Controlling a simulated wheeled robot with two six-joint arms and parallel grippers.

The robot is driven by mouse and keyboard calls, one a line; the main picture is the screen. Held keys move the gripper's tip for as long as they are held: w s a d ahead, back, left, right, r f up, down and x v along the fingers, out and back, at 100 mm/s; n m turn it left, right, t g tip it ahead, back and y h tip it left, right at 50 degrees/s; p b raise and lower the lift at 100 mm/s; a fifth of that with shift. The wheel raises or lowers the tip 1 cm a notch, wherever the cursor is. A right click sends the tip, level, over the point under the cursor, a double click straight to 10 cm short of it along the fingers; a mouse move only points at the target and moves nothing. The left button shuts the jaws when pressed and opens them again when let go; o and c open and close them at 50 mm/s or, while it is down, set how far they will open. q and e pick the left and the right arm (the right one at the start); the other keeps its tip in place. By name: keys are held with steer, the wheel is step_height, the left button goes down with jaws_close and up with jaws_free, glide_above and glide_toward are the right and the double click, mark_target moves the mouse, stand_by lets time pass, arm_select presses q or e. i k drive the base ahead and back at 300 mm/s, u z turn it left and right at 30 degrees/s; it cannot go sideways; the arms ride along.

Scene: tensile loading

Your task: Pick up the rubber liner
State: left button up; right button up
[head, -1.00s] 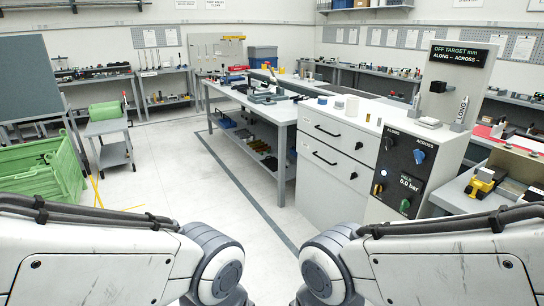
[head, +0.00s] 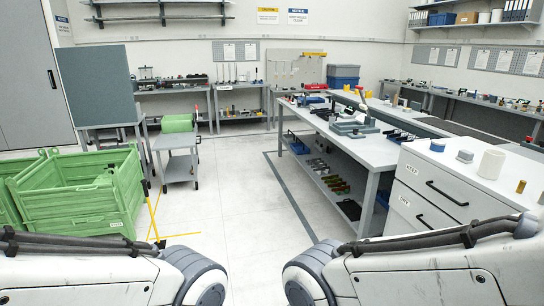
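I cannot pick out the rubber liner for certain in the head view. Small items stand on the white drawer cabinet (head: 418,192) at the right: a white cylinder (head: 490,164), a grey-blue block (head: 465,156), a blue-topped piece (head: 437,146) and a small brass cylinder (head: 520,187). The long workbench (head: 375,155) behind it carries a grey-green fixture (head: 354,127) and other small parts. Both my arms show at the bottom edge, but neither gripper is in view.
Green crates (head: 78,205) stand at the left, with a yellow floor line beside them. A grey cart (head: 178,141) carries a green roll (head: 177,123). The floor (head: 240,200) between cart and workbench is clear. Benches line the back wall.

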mark_target(352, 211)
steer(key=u, duration=0.2)
steer(key=i, duration=3.85)
steer(key=z, duration=0.8)
steer(key=i, duration=1.35)
steer(key=z, duration=0.4)
